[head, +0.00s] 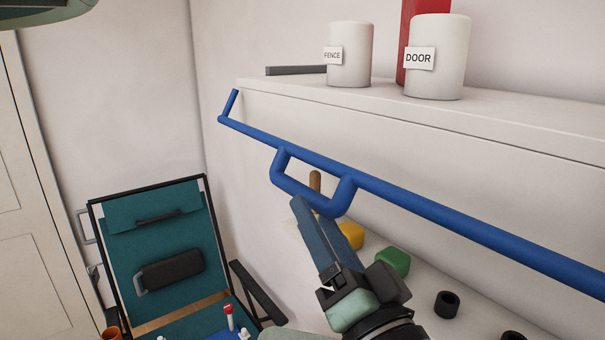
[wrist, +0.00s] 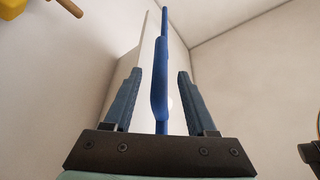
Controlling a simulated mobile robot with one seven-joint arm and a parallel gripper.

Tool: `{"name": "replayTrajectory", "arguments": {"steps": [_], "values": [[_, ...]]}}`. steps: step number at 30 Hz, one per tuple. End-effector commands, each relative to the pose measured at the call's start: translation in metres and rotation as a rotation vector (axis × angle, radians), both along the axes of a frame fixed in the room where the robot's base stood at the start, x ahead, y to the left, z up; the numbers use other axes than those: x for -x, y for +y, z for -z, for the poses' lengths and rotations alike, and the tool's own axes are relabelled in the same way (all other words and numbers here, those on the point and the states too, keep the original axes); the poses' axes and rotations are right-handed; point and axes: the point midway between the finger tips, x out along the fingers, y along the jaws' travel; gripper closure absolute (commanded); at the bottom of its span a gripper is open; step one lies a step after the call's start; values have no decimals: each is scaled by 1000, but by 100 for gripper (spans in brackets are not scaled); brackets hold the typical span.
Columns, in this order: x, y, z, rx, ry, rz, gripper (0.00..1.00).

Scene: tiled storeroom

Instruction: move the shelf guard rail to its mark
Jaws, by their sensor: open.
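The shelf guard rail (head: 430,209) is a long blue bar running along the front of a white shelf, with a bent-up left end. A blue U-shaped handle (head: 283,181) hangs from it on the near side. My gripper (head: 308,208) is just below the handle, pointing up at it. In the wrist view my gripper (wrist: 158,75) has its two fingers apart, and the rail's handle (wrist: 159,85) shows between them without visible contact on either side. How deep the handle sits between the fingers is hard to tell. I cannot make out the mark.
White jars labelled FENCE (head: 350,58) and DOOR (head: 440,60), a red object (head: 408,25) and a grey bar (head: 296,70) stand on the shelf. Yellow (head: 351,234) and green (head: 394,262) pieces lie below. A teal folding chair (head: 160,250) stands at left.

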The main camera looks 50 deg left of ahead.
Motion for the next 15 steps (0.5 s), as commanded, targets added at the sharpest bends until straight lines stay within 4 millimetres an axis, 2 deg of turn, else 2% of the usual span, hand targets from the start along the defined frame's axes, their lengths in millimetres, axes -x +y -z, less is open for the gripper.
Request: {"name": "replayTrajectory", "arguments": {"steps": [1, 6, 15], "values": [[-2, 11, -9, 0, 2, -4, 43], [-10, 36, -15, 1, 1, -2, 43], [-16, 52, -16, 1, -1, 3, 43]]}}
